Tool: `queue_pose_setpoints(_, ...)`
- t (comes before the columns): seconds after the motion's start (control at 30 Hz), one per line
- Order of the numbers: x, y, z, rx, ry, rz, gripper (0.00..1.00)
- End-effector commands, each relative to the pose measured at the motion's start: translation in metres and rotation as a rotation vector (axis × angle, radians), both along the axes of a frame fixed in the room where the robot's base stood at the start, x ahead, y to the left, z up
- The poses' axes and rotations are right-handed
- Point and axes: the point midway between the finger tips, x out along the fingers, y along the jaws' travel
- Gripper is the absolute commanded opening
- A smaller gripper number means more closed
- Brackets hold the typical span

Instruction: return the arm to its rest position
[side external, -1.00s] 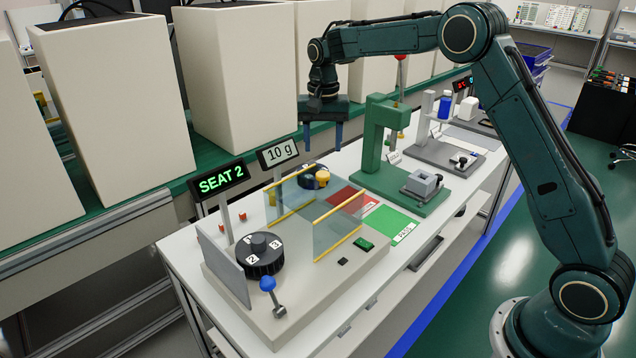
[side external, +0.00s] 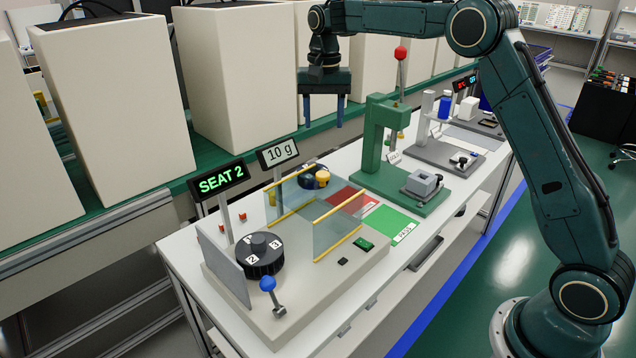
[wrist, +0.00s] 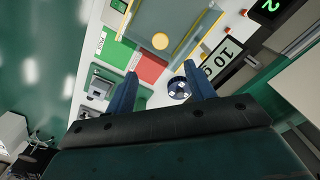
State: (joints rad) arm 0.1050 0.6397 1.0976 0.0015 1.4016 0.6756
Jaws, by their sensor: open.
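My gripper (side external: 323,124) hangs fingers-down above the back side of the white bench, behind the glass-walled station, with a clear gap below it. Its two blue fingers stand apart with nothing between them. In the wrist view the open fingers (wrist: 160,90) frame the bench from above. My upper arm is raised and folded over the bench.
A beige station with glass panels (side external: 338,225), a black dial (side external: 259,262) and a blue-knobbed lever (side external: 270,290) stands below. A "SEAT 2" sign (side external: 221,181) and "10 g" sign (side external: 279,153) rise from it. A green press (side external: 374,140) stands right. Tall beige cabinets (side external: 235,75) line the back.

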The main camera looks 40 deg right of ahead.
Motion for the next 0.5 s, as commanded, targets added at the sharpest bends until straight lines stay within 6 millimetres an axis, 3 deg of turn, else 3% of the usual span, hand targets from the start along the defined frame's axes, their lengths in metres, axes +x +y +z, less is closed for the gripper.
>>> queue_pose_setpoints(0.27, -0.023, 0.007, 0.025, -0.005, -0.037, 0.056, 0.54)
queue_pose_setpoints(0.5, -0.065, 0.018, 0.058, -0.016, -0.098, 0.154, 0.54)
